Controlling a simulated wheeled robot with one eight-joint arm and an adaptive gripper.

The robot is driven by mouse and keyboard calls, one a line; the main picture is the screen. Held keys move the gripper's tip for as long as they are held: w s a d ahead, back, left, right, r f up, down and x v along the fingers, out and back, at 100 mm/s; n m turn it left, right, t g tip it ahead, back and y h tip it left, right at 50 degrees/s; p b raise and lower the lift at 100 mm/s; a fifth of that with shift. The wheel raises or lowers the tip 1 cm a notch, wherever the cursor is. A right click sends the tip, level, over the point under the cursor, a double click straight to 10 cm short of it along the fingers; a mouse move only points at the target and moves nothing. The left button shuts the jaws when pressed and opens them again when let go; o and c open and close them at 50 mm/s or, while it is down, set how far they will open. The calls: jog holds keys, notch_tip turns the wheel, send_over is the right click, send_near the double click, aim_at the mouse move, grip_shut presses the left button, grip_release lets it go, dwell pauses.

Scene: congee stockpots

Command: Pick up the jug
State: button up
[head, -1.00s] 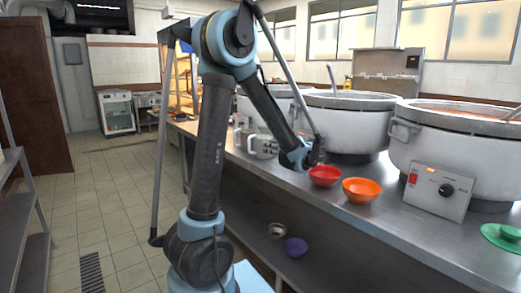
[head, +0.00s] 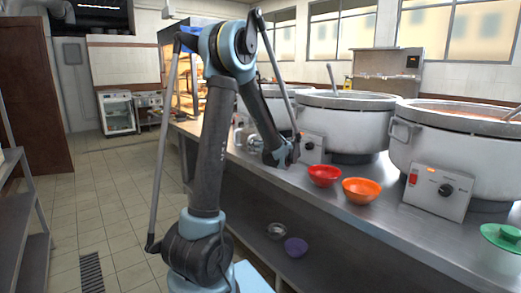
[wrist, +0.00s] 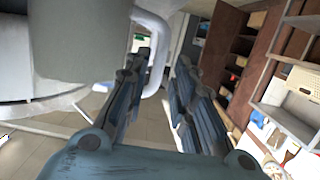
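In the wrist view, a grey rounded body (wrist: 80,45), which looks like the jug, fills the upper left. A smooth pale curved handle (wrist: 158,62) stands out to its right. My gripper (wrist: 158,85) is open, with its two dark finger rows apart. The handle shows between them in the picture; I cannot tell whether either finger touches it.
A red bowl (head: 324,175) and an orange bowl (head: 361,191) stand on the steel counter (head: 420,232). Large stockpots (head: 345,122) line its back. The tiled floor at left is clear.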

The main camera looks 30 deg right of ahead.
jog(key=x, duration=0.5)
jog(key=shift+d, duration=0.15)
jog(key=shift+c, duration=0.6)
